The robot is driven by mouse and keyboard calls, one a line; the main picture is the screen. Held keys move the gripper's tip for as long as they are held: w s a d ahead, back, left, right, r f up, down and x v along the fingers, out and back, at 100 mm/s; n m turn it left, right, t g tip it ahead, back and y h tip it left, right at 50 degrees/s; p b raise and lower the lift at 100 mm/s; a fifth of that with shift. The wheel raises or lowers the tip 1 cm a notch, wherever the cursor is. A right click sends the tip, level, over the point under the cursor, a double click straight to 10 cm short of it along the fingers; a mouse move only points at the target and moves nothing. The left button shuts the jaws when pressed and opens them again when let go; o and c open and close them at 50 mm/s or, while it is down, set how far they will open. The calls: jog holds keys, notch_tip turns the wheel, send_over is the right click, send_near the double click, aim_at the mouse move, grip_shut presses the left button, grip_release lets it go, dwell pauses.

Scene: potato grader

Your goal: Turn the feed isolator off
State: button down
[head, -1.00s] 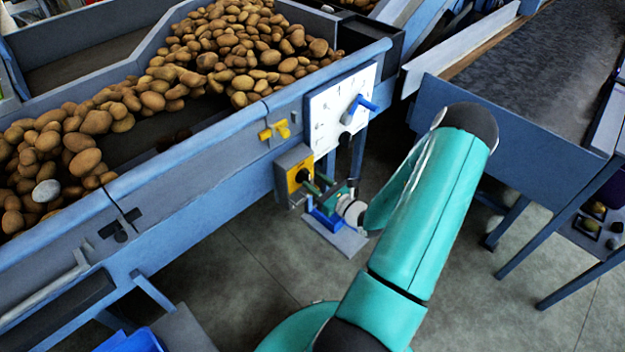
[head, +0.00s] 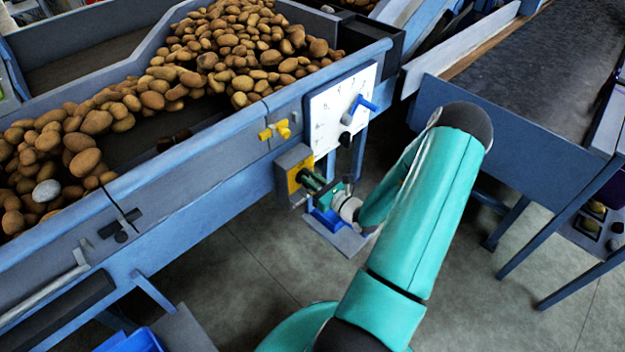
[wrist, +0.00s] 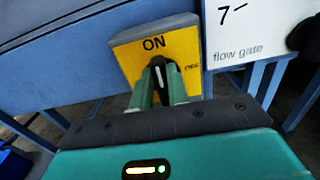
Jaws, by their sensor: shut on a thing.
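The feed isolator is a grey box with a yellow face (head: 298,176) on the side of the blue hopper frame. In the wrist view its yellow plate (wrist: 183,62) reads "ON" at the top, with smaller lettering at the right edge partly hidden. A black knob (wrist: 158,65) stands out of the plate below "ON", with a pale mark on it. My gripper (wrist: 163,80) has its two green fingers on either side of the knob, shut on it. In the head view my gripper (head: 312,182) reaches the isolator's face from the right.
A blue object (head: 327,219) on a grey plate is below my wrist. Potatoes fill the hopper above.

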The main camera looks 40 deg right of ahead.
jog(key=shift+s+d+f+m, duration=0.1)
jog(key=shift+d+f+m, duration=0.2)
jog(key=shift+m, duration=2.65)
jog(key=shift+w+d+f+m, duration=0.1)
jog(key=shift+d+f+m, duration=0.2)
jog(key=shift+m, duration=2.6)
jog(key=shift+s+d+f+m, duration=0.1)
jog(key=shift+d+f+m, duration=0.2)
jog(key=shift+m, duration=2.65)
jog(key=shift+f, duration=0.1)
jog(key=c, duration=1.4)
grip_release()
jog(key=shift+o, duration=0.2)
jog(key=shift+s, duration=0.1)
jog(key=s, duration=1.3)
jog(key=shift+s+d, duration=0.15)
jog(key=shift+s, duration=0.1)
